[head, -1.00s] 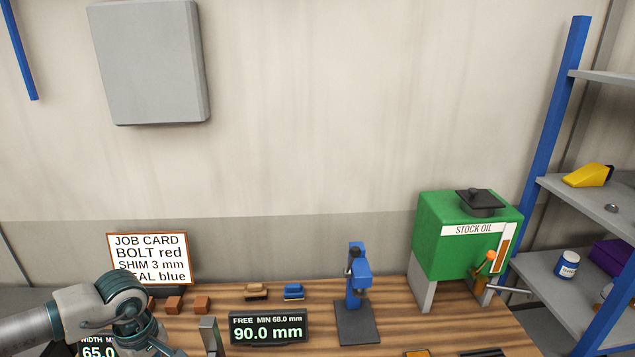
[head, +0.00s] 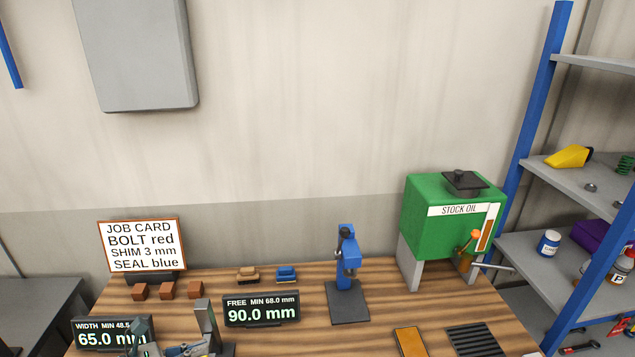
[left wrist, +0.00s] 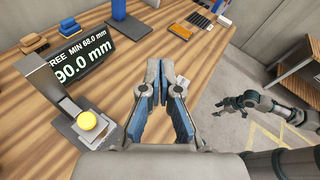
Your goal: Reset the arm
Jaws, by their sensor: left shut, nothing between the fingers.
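My left gripper (left wrist: 157,82) shows in the left wrist view with its blue-grey fingers together and nothing between them. It is above the front part of the wooden bench (left wrist: 128,98). In the head view only a small part of my left gripper (head: 182,349) shows at the bottom edge, in front of the width display (head: 97,338). My right arm shows at the right of the left wrist view, with its dark gripper (left wrist: 240,101) over the floor beside the bench. Its fingers are too small to read.
A gauge (head: 205,322) with a yellow button (left wrist: 86,120) stands close to my left gripper. Behind are the 90.0 mm display (head: 262,312), a blue press (head: 348,270), a green oil tank (head: 440,220) and the job card (head: 141,246). A shelf (head: 585,180) stands at right.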

